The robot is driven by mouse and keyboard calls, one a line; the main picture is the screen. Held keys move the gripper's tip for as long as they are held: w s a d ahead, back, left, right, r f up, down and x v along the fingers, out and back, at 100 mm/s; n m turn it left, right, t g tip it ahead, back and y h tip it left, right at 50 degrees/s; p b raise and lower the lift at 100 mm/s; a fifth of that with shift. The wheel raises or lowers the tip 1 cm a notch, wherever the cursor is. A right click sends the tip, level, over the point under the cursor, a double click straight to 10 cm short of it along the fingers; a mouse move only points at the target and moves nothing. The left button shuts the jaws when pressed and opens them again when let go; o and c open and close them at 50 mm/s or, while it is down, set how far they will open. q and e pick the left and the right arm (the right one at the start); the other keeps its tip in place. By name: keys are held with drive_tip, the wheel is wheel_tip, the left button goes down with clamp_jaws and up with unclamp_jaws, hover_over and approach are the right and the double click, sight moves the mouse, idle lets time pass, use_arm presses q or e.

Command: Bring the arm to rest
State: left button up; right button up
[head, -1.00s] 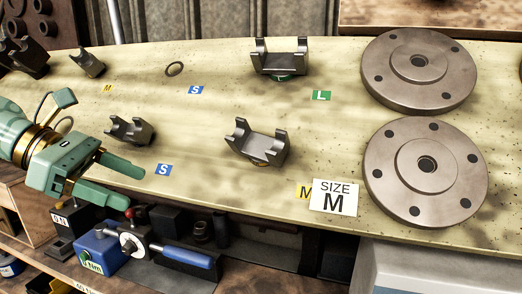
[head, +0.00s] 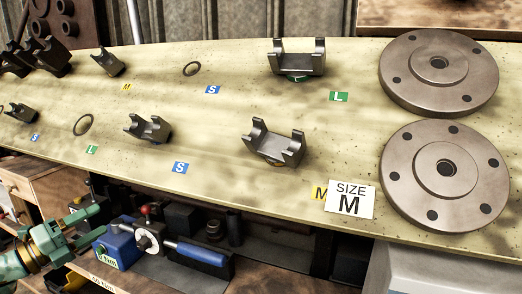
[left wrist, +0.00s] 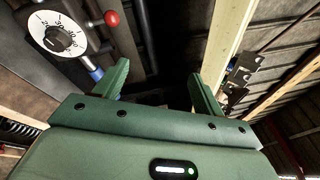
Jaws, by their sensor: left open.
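My left gripper (head: 78,230) shows green at the lower left of the head view, below the front edge of the board and left of the blue tool. In the left wrist view its two green fingers (left wrist: 160,85) stand apart with nothing between them. The rest of the left arm runs out of the head view at the lower left. My right gripper is in neither view.
The pale board (head: 225,150) carries dark yokes (head: 274,145), rings (head: 83,125), two round flanges (head: 445,177) and a size M card (head: 350,200). Below it, a blue tool with a dial (head: 148,238) stands close to my left gripper. The dial also shows in the left wrist view (left wrist: 58,35).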

use_arm(q)
drive_tip(key=w+a+f+n+t+y, duration=0.1)
drive_tip(key=w+a+n+t+y, duration=0.2)
drive_tip(key=a+n+y, duration=1.35)
drive_tip(key=s+d+f+n+g+h, duration=0.1)
drive_tip(key=s+d+f+n+g, duration=0.2)
drive_tip(key=f, duration=0.9)
drive_tip(key=s+d+f+n+g, duration=0.15)
drive_tip(key=s+f, duration=0.25)
drive_tip(key=f, duration=0.7)
drive_tip(key=s+d+f+n+g+h, duration=0.1)
drive_tip(key=s+f+n+g, duration=0.25)
drive_tip(key=f, duration=0.85)
drive_tip(key=s+d+f+g+h, duration=0.1)
drive_tip(key=s+d+f+g, duration=0.2)
drive_tip(key=s+d+f, duration=0.5)
drive_tip(key=s+d+f+g+h, duration=0.15)
drive_tip(key=s+d+f, duration=0.25)
drive_tip(key=s+f, duration=0.8)
drive_tip(key=s+d+f+g, duration=0.1)
drive_tip(key=s+d+f, duration=0.2)
drive_tip(key=s+d, duration=0.2)
drive_tip(key=s+d+f+g+b, duration=0.1)
drive_tip(key=s+d, duration=0.4)
drive_tip(key=s, duration=0.6)
drive_tip(key=s+d+f+n+g+h+b, duration=0.1)
drive_tip(key=s+d+f+g, duration=0.2)
drive_tip(key=s+d+f, duration=0.2)
drive_tip(key=s, duration=0.3)
drive_tip(key=shift+d, duration=0.2)
